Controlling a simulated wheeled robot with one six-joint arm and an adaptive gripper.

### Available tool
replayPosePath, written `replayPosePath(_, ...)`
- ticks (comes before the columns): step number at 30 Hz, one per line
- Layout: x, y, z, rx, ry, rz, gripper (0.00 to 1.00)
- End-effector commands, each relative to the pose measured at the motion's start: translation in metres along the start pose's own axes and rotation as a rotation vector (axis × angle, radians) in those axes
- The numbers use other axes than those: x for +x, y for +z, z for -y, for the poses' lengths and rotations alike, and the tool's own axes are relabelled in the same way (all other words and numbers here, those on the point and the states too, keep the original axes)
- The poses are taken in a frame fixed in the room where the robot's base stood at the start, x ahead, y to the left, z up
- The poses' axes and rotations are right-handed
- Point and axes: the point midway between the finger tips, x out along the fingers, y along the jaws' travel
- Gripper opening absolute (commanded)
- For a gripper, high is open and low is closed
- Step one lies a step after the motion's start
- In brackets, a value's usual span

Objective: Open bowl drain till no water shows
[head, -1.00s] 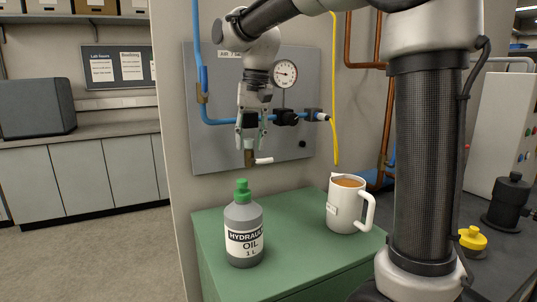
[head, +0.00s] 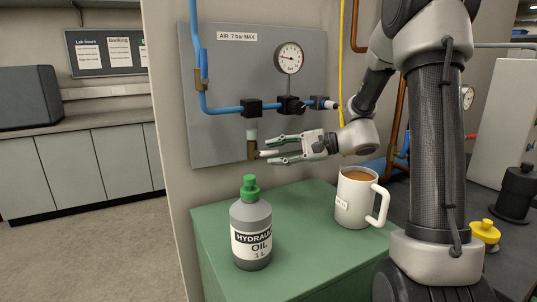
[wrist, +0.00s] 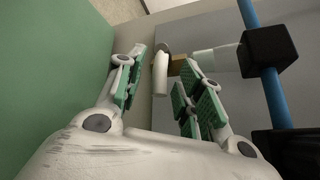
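The filter bowl (head: 252,130) is a short pale cylinder under a black block on the blue air line; it also shows in the wrist view (wrist: 215,57). Below it is a brass drain (head: 252,150) with a small white lever (wrist: 161,76) sticking out sideways. My gripper (head: 267,150) comes in level from the right, with its green-padded fingers open. In the wrist view the lever lies between the spread fingers, with gaps showing on both sides. Whether the bowl holds water is too small to tell.
A gauge (head: 289,58) and black valve fittings (head: 291,105) sit right of the bowl on the grey panel (head: 215,147). A grey oil bottle (head: 251,240) and a white mug (head: 353,207) with brown liquid stand on the green cabinet top (head: 297,212) below my gripper.

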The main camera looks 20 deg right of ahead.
Motion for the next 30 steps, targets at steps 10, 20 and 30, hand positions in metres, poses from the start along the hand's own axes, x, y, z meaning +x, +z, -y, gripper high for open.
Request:
replayPosePath(10, 0.029, 0.000, -0.001, 0.001, 0.002, 0.001, 0.37)
replayPosePath(20, 0.029, 0.000, 0.000, 0.001, 0.002, 0.001, 0.09)
replayPosePath(30, 0.028, 0.001, 0.001, -0.012, 0.013, -0.010, 0.00)
